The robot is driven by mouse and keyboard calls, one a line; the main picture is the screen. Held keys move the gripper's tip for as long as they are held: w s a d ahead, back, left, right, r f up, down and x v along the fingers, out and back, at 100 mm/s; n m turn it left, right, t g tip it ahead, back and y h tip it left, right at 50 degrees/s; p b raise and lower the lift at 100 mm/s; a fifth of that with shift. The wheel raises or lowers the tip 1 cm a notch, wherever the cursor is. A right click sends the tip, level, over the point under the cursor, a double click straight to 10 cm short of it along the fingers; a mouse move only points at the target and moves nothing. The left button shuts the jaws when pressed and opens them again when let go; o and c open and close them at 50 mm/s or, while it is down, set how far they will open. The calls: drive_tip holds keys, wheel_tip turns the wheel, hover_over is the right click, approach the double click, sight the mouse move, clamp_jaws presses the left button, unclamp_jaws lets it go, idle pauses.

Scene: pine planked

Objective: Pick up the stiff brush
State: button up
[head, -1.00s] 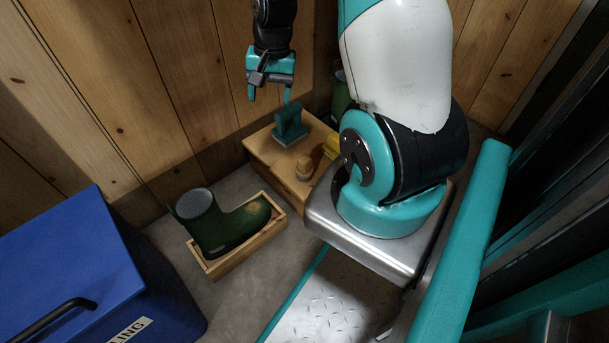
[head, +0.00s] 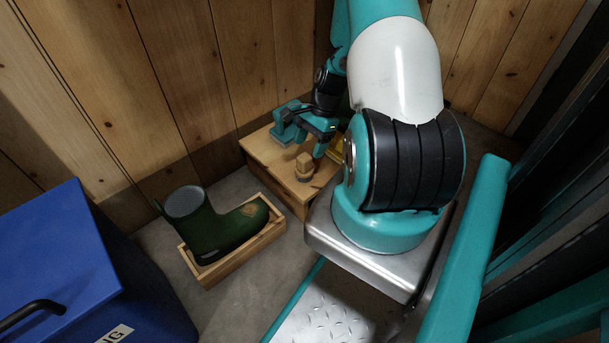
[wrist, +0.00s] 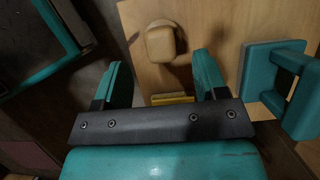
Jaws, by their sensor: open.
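My gripper (head: 305,130) is open and empty, low over a wooden box top (head: 262,155). In the wrist view its two fingers (wrist: 161,78) point toward the box top. A small light-wood piece with a blocky grip on a rounder base (head: 304,167) stands near the box's front edge; it also shows in the wrist view (wrist: 161,43), beyond the gap between the fingers and apart from them. I cannot see bristles, so I cannot tell for sure that it is the stiff brush. A yellow item (wrist: 172,98) shows between the fingers, mostly hidden by the gripper.
A teal tool with a looped handle (wrist: 279,82) stands on the box right of the fingers in the wrist view. A green boot (head: 222,228) stands in a wooden tray (head: 240,265) on the floor. A blue bin (head: 75,265) is at left. Plank walls close in behind.

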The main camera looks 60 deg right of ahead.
sight(305, 156)
drive_tip(key=shift+b+x, duration=2.55)
drive_tip(key=shift+x, duration=0.85)
drive_tip(key=shift+r, duration=0.15)
drive_tip(key=c, duration=1.1)
wheel_tip(305, 156, up, 20)
drive_tip(key=p, duration=1.2)
